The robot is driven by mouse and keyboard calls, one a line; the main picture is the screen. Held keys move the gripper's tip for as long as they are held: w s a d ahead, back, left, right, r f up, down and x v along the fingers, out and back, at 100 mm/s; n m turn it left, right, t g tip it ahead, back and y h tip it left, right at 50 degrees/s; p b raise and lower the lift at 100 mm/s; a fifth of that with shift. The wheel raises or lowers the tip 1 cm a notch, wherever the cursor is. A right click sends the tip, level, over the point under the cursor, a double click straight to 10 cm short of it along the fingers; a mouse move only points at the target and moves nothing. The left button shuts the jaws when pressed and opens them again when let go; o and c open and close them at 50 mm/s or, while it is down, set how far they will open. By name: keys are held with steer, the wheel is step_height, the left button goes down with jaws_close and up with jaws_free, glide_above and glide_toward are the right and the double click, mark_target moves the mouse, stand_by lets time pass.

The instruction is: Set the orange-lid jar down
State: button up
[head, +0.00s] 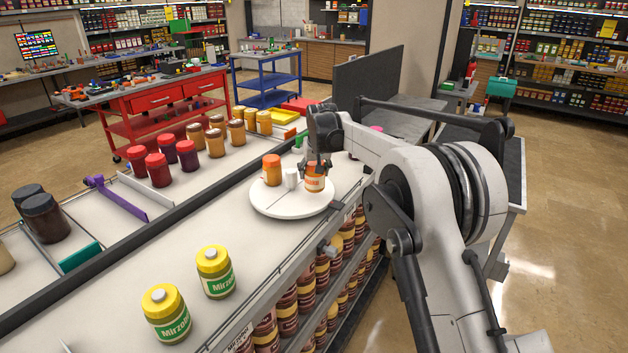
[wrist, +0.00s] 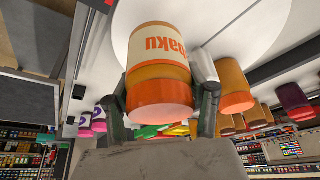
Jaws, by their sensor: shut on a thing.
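The orange-lid jar (head: 314,183) has a white label with orange lettering. It is upright at the right part of a round white turntable (head: 292,208) on the counter. My gripper (head: 316,165) reaches down from above and is shut on the jar, one finger on each side. In the wrist view the jar (wrist: 158,65) fills the space between the fingers, with its orange lid toward my palm. I cannot tell whether its base touches the turntable. A second orange-lidded jar (head: 272,172) stands at the turntable's back left. It also shows in the wrist view (wrist: 235,92).
A small white cylinder (head: 291,178) stands on the turntable between the two jars. Two yellow-lid jars (head: 215,273) stand on the near counter. Several red- and orange-lid jars (head: 158,170) stand behind a dark rail. The front part of the turntable is clear.

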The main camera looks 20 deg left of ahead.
mark_target(314, 180)
steer(key=shift+f+p, duration=0.3)
steer(key=shift+f, duration=1.4)
steer(key=shift+f, duration=0.15)
steer(key=o, duration=1.4)
steer(key=shift+r, duration=0.25)
steer(key=b+v, duration=0.1)
steer(key=v, duration=1)
steer(key=shift+s+r+b, duration=0.2)
steer(key=shift+r+b, duration=0.1)
steer(key=shift+r, duration=0.05)
